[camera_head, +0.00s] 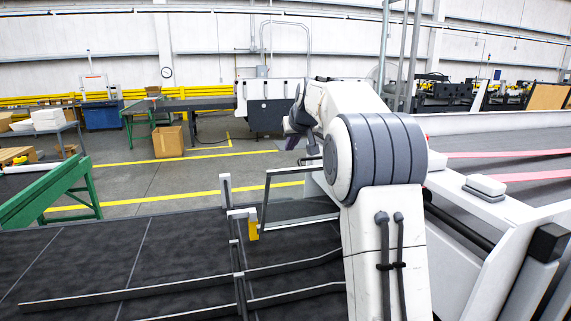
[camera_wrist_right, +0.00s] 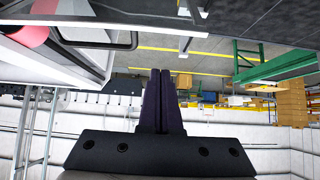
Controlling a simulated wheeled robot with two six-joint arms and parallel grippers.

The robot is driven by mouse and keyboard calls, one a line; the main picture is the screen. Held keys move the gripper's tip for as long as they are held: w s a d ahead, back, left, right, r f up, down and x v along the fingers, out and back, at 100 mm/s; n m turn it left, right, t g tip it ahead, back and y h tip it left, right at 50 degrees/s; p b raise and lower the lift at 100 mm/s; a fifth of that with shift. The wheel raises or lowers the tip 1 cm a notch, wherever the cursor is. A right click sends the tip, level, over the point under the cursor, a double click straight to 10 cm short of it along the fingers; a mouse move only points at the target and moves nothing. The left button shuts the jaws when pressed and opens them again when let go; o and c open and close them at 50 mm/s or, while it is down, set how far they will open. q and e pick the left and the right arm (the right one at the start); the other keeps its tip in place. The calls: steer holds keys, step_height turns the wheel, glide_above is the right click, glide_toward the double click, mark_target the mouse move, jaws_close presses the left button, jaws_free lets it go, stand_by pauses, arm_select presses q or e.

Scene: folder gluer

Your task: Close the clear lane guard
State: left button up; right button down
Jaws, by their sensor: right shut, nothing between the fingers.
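The clear lane guard (camera_head: 265,201) looks like a see-through panel in a thin grey frame. It stands raised at the far edge of the dark belt bed, left of my right arm, which hides its right end. My right gripper (camera_head: 297,128) is beyond and above the guard in the head view, apart from it, partly hidden by my own arm. In the right wrist view my right gripper (camera_wrist_right: 161,72) has its dark fingers together with nothing between them. A thin dark bar and pale rails show at the upper left there; I cannot tell whether they belong to the guard. My left gripper is out of view.
The dark belt bed (camera_head: 90,262) carries long metal rails (camera_head: 130,293) and a yellow block (camera_head: 252,230) near the guard. A white machine body (camera_head: 490,235) stands at right. A green frame (camera_head: 55,190) is at left. A cardboard box (camera_head: 168,141) stands on open floor behind.

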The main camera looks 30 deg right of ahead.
mark_target(287, 171)
steer(key=w+f+p, duration=0.1)
steer(key=f, duration=0.1)
steer(key=w+f+p, duration=0.1)
steer(key=w+f, duration=0.1)
steer(key=w+f+p, duration=0.1)
steer(key=f+p, duration=0.1)
steer(key=shift+w+d+f, duration=0.2)
steer(key=shift+d+f, duration=0.05)
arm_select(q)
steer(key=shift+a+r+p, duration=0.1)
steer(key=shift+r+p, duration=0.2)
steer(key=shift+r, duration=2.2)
arm_select(e)
steer(key=shift+s+a+f, duration=0.15)
steer(key=shift+s+f, duration=0.4)
steer(key=shift+s, duration=0.2)
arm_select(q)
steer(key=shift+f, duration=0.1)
